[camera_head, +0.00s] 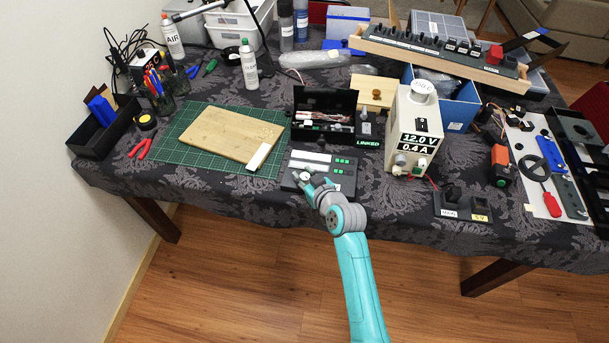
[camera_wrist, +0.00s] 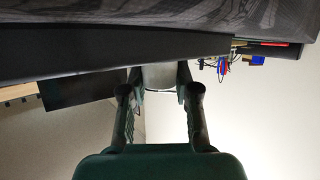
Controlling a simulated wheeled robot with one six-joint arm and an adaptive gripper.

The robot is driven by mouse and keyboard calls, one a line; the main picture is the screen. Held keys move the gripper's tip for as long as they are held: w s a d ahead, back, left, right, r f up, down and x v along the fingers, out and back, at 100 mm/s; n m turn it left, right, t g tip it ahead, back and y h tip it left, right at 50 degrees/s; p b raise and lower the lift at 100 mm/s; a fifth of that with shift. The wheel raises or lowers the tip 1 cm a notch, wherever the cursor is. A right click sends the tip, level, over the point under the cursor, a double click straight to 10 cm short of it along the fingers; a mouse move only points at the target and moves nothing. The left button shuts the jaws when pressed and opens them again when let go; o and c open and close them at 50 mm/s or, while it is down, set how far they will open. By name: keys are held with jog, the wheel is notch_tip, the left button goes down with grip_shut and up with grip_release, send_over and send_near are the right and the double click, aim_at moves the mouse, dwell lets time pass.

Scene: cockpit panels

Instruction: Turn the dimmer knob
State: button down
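A small black control panel (camera_head: 346,189) lies at the table's front edge, with pale strips and green buttons on its top. A pale round knob (camera_head: 305,177) stands at its front left, partly hidden by my gripper (camera_head: 313,184). In the wrist view the pale knob (camera_wrist: 160,77) sits between the two fingertips of my gripper (camera_wrist: 160,84). One finger lies on each side, and no clear gap shows between them and the knob. No lettering that names the knob can be read.
A black box (camera_head: 323,99) with a LINKED sign stands behind the panel. A white power supply (camera_head: 413,130) reading 12.0 V and 0.4 A stands to the right. A green mat (camera_head: 195,152) with a wooden board (camera_head: 232,134) lies to the left.

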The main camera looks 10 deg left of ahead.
jog(key=shift+m+t+h, duration=0.3)
jog(key=shift+m+h, duration=0.1)
jog(key=shift+a+m+t+h, duration=0.1)
jog(key=shift+m+t+h, duration=0.6)
jog(key=shift+m+h, duration=3.2)
jog(key=shift+h, duration=0.4)
jog(key=shift+m+h, duration=0.3)
jog(key=c, duration=0.8)
grip_release()
jog(key=v, duration=1.2)
jog(key=shift+f, duration=0.2)
